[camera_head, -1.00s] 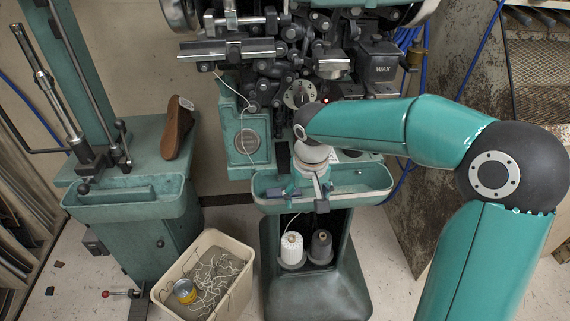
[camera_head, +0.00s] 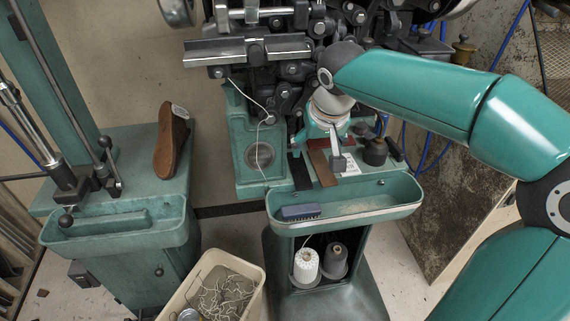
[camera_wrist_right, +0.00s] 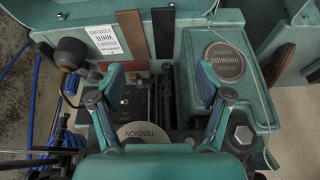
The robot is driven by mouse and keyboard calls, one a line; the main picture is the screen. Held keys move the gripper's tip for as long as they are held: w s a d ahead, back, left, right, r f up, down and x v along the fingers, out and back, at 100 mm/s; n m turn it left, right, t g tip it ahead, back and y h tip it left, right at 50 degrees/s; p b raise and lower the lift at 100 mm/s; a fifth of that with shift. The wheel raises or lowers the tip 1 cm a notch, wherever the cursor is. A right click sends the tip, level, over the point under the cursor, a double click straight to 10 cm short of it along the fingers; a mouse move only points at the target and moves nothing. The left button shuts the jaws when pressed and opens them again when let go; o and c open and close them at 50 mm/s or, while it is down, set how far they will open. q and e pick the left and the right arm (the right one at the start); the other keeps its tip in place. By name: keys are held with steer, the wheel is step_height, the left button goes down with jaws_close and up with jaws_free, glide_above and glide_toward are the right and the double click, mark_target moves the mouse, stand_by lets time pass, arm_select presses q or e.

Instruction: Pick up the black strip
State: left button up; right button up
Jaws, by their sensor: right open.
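The black strip (camera_head: 300,171) lies on the green machine ledge above the tray, left of a brown strip (camera_head: 323,167). In the right wrist view the black strip (camera_wrist_right: 163,32) runs up the picture, with the brown strip (camera_wrist_right: 132,33) on its left. My right gripper (camera_head: 337,160) is over the ledge beside the brown strip, to the right of the black one. In the wrist view its fingers (camera_wrist_right: 158,88) are spread with nothing between them. The black strip shows beyond the fingertips, apart from them. My left gripper is not in view.
A green tray (camera_head: 385,206) holding a blue brush (camera_head: 300,212) is in front of the ledge. A dark knobbed pot (camera_head: 375,152) stands right of the gripper. The sewing machine (camera_head: 250,50) rises behind. A brown shoe (camera_head: 171,143) stands on the left bench.

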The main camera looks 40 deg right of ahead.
steer(key=b, duration=0.1)
glide_toward(302, 181)
steer(key=x, duration=0.2)
steer(key=shift+w+d+f, duration=0.1)
steer(key=shift+d+f, duration=0.15)
steer(key=shift+d, duration=0.05)
steer(key=shift+x, duration=2.65)
steer(key=shift+a, duration=0.15)
steer(key=shift+c, duration=0.2)
steer(key=c, duration=1.2)
steer(key=shift+r, duration=0.2)
